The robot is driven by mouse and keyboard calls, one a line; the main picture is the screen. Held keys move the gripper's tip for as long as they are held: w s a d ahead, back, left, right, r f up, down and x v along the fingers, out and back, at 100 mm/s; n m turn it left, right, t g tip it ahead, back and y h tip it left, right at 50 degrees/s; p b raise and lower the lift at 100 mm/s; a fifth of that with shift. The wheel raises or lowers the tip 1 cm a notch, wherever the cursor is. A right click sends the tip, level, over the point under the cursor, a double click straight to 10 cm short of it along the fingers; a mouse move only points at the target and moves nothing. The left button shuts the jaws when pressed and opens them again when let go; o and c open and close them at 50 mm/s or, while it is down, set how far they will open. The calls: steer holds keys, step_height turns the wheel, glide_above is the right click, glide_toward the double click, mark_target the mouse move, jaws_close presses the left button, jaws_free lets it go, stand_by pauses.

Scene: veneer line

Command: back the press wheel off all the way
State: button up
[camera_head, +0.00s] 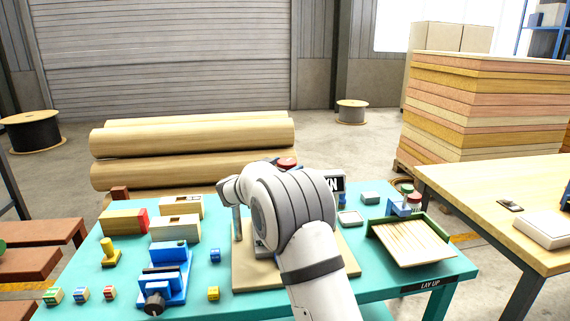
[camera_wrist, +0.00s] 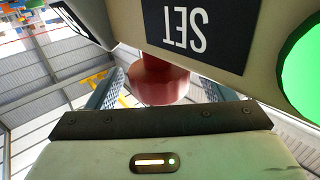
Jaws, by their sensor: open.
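A red round part (camera_head: 287,163) shows just above my arm in the head view, beside a dark sign ending in "N" (camera_head: 335,185). The wrist view shows a dull red round knob on a stem (camera_wrist: 158,82), which looks like the press wheel. It sits under a pale housing with an upside-down "SET" label (camera_wrist: 188,30). My gripper (camera_wrist: 160,92) is open, with one finger on each side of the red knob. I cannot tell whether either finger touches it. In the head view my arm hides the gripper and most of the press on its tan base board (camera_head: 243,281).
A blue vise (camera_head: 172,272), wooden blocks (camera_head: 181,206) and several small coloured blocks lie left on the teal table (camera_head: 215,296). A green-rimmed slatted tray (camera_head: 373,228) lies right. A bright green disc (camera_wrist: 303,65) is close by the knob in the wrist view.

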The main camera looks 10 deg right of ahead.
steer(key=shift+w+d, duration=0.25)
steer(key=shift+d, duration=0.1)
steer(key=shift+c, duration=0.3)
steer(key=c, duration=0.9)
